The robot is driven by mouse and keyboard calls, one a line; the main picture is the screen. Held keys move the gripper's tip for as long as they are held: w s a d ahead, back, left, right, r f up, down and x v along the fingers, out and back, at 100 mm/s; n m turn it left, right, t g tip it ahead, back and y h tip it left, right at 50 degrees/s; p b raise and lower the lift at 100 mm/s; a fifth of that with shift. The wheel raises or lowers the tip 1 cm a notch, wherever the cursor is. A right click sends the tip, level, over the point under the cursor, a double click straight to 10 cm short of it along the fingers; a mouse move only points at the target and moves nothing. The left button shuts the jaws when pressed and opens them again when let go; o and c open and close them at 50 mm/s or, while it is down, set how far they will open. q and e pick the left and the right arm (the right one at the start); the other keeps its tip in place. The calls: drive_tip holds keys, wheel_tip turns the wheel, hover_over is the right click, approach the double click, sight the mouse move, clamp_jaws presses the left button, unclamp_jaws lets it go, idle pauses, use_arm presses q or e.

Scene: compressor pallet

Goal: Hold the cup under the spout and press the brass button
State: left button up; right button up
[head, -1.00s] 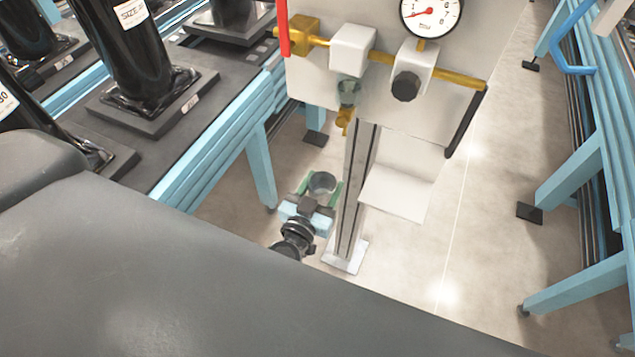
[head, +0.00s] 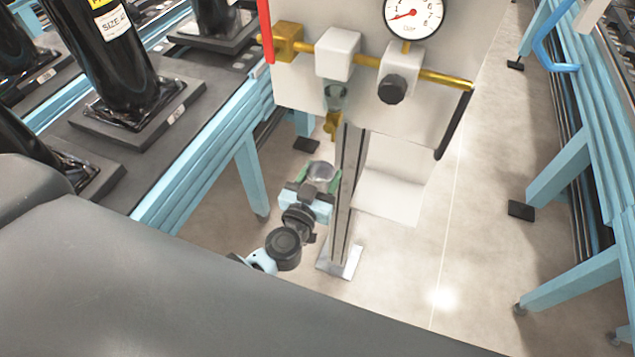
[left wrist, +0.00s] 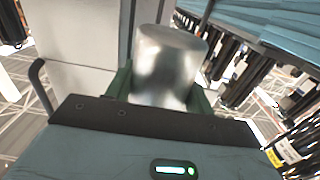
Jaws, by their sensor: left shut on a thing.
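My left gripper (head: 319,182) is shut on a grey metal cup (head: 321,171), with a green finger on each side of it. The cup is also large in the left wrist view (left wrist: 169,60), between the green fingers. In the head view the cup appears below the brass spout (head: 332,123), which hangs under a small clear bowl (head: 336,97) on the panel. A clear gap shows between cup and spout. I cannot make out the brass button for certain; a brass block (head: 287,42) sits at the left end of the brass pipe. My right gripper is not in view.
The white panel (head: 300,85) carries a gauge (head: 413,14), a black knob (head: 392,89) and a black handle (head: 453,125). Its metal post (head: 348,190) stands just right of the cup. A blue-framed conveyor (head: 205,150) with black cylinders is at left.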

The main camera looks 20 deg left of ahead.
sight(326, 164)
use_arm(q)
drive_tip(key=shift+w+r, duration=0.15)
drive_tip(key=shift+w, duration=1)
drive_tip(key=shift+w+d+r, duration=0.1)
drive_tip(key=shift+w+r, duration=0.15)
drive_tip(key=shift+w, duration=0.45)
drive_tip(key=shift+w+r, duration=0.2)
drive_tip(key=shift+w, duration=0.5)
drive_tip(key=shift+w+r+p, duration=0.1)
drive_tip(key=shift+w+p, duration=0.2)
drive_tip(key=shift+w, duration=0.75)
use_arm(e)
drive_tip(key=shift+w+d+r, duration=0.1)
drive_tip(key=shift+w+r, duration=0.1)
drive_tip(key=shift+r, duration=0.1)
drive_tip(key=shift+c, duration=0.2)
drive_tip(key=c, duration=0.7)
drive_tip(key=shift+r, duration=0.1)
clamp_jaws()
